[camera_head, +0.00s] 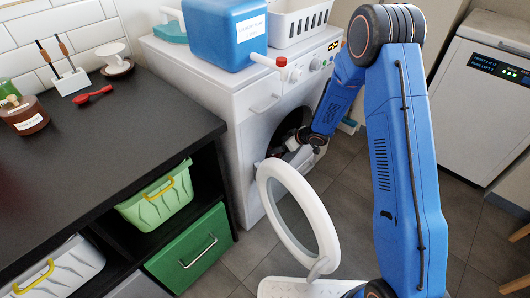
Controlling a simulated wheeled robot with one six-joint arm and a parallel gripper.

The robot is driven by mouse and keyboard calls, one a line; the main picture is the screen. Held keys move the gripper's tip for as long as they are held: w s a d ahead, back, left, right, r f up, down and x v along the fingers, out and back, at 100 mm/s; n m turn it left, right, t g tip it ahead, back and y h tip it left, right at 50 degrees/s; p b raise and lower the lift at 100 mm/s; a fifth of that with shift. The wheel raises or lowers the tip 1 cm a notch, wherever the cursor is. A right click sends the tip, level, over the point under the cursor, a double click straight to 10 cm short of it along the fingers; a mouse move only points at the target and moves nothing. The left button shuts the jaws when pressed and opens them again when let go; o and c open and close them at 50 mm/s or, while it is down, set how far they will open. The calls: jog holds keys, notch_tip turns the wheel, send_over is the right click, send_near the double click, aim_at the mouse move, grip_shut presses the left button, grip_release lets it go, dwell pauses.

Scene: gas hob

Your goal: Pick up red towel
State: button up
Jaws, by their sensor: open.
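A white front-loading washing machine (237,129) stands at the back centre. Its round door (324,228) is swung open towards me. My blue arm comes down from the right, and my gripper (287,149) is at the dark drum opening (291,125), partly inside it. The gripper is small in the view, and its fingertips are partly hidden in shadow by the opening's rim. I cannot make out a red towel; the drum's inside is mostly hidden by the arm and by shadow. My gripper is open, and I see nothing held in it.
A blue container (225,32) and a white basket (298,22) stand on the machine. The black counter (115,118) is close on the left, with a green bin (158,196) and a green drawer (190,252) below. A white appliance (478,95) stands right. Tiled floor lies between.

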aim_at(266, 149)
jog(key=x, duration=1.2)
jog(key=shift+w+f, duration=0.25)
jog(key=shift+f, duration=0.1)
jog(key=c, duration=1.2)
jog(key=shift+r, duration=0.1)
jog(key=shift+c, duration=0.2)
